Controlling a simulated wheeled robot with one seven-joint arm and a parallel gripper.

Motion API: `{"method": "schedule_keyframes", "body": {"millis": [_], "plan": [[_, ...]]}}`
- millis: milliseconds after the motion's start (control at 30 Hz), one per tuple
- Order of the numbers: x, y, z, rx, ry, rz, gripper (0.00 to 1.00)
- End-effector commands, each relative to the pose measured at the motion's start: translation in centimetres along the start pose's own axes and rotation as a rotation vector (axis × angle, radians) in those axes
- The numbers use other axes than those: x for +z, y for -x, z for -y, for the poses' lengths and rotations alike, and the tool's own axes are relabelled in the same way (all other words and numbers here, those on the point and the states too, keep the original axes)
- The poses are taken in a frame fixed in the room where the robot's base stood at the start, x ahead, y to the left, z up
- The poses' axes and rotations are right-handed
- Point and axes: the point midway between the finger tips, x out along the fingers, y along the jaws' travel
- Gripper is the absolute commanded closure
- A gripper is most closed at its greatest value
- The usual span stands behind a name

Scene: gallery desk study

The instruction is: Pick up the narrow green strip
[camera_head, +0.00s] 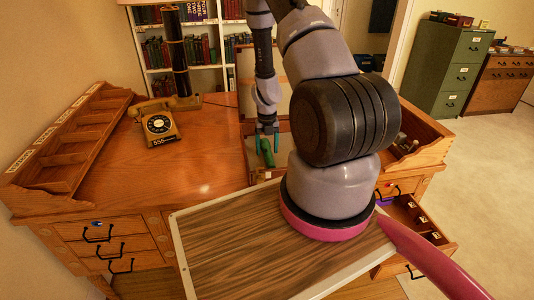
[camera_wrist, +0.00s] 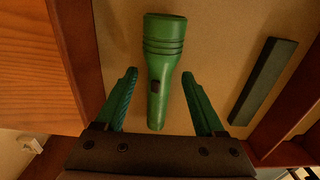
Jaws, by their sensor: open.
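The narrow strip (camera_wrist: 264,80) is dark green and lies flat at a slant on the tan surface, on the right of the wrist view. I cannot make it out in the head view. My gripper (camera_wrist: 159,77) is open and points down, to the left of the strip. Between its two green fingers in the picture is a green flashlight (camera_wrist: 160,65), which also shows below the gripper in the head view (camera_head: 267,154). The strip is outside the fingers.
Wooden edges (camera_wrist: 88,60) border the tan surface on both sides. The wooden desk (camera_head: 200,165) holds a yellow rotary telephone (camera_head: 160,127) and a slotted organizer (camera_head: 75,145) on the left. An open drawer (camera_head: 415,225) is at the right. Bookshelves (camera_head: 190,50) stand behind.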

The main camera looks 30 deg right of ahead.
Motion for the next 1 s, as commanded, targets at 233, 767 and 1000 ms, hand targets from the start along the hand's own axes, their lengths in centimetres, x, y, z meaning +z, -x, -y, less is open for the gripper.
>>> {"method": "schedule_keyframes", "body": {"millis": [233,767,1000], "plan": [[0.0,0.0,0.0,0.000,0.000,0.000,0.52],[0.1,0.8,0.0,-0.001,0.002,0.003,1.00],[0.1,5.3,-0.2,0.000,0.003,0.005,1.00]]}}
